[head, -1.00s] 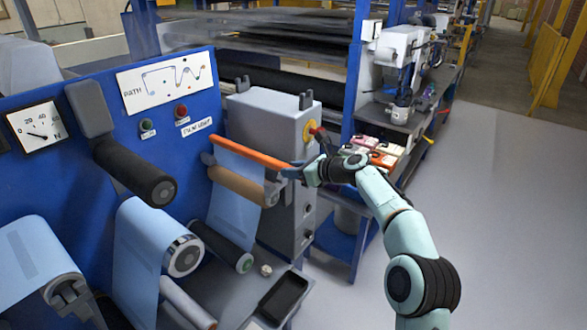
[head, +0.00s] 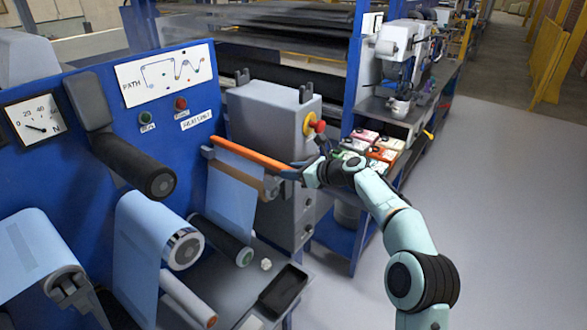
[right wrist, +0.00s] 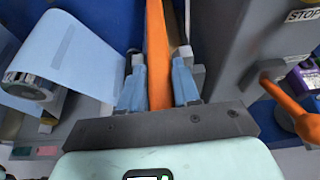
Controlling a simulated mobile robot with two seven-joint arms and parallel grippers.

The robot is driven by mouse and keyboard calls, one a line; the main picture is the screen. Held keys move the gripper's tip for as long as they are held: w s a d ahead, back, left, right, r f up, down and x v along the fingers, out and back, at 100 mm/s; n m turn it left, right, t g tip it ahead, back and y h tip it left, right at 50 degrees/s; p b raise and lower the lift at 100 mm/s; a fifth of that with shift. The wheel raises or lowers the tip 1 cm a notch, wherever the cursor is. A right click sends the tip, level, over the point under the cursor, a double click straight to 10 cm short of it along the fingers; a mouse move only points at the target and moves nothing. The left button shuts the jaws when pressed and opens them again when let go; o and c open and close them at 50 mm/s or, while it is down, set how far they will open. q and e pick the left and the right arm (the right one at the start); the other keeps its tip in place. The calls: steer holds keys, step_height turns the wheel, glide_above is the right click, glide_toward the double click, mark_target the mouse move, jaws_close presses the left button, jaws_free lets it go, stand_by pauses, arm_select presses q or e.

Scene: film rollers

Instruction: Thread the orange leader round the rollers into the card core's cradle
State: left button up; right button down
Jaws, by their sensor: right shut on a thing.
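The orange leader (head: 250,155) is a long bar with pale blue film (head: 232,200) hanging from it. My right gripper (head: 290,173) is shut on its near end, and the right wrist view shows the leader (right wrist: 157,60) between the two blue fingers (right wrist: 159,85). The brown card core (head: 267,186) lies just below the leader. Film also wraps a metal-ended roller (head: 184,248). My left gripper is not in view.
A black roller (head: 140,168) on an arm juts from the blue panel (head: 70,165). A lower black roller (head: 225,240) and a pale roller (head: 188,300) sit below. A grey cabinet (head: 265,120) with a red knob (head: 320,126) stands close to my right gripper. A black tray (head: 283,288) lies below.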

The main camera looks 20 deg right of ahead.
steer(key=shift+f, duration=0.1)
stand_by(0.3)
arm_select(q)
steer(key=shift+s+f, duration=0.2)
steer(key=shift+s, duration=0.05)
arm_select(e)
steer(key=shift+f, duration=0.8)
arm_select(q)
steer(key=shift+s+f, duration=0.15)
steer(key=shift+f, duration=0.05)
arm_select(e)
steer(key=shift+f, duration=0.7)
jaws_free()
arm_select(q)
steer(key=shift+b, duration=0.3)
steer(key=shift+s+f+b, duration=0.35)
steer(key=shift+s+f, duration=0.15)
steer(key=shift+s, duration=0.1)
arm_select(e)
steer(key=shift+f+v, duration=0.15)
steer(key=shift+v, duration=0.5)
steer(key=shift+f+v, duration=0.15)
steer(key=shift+v, duration=0.45)
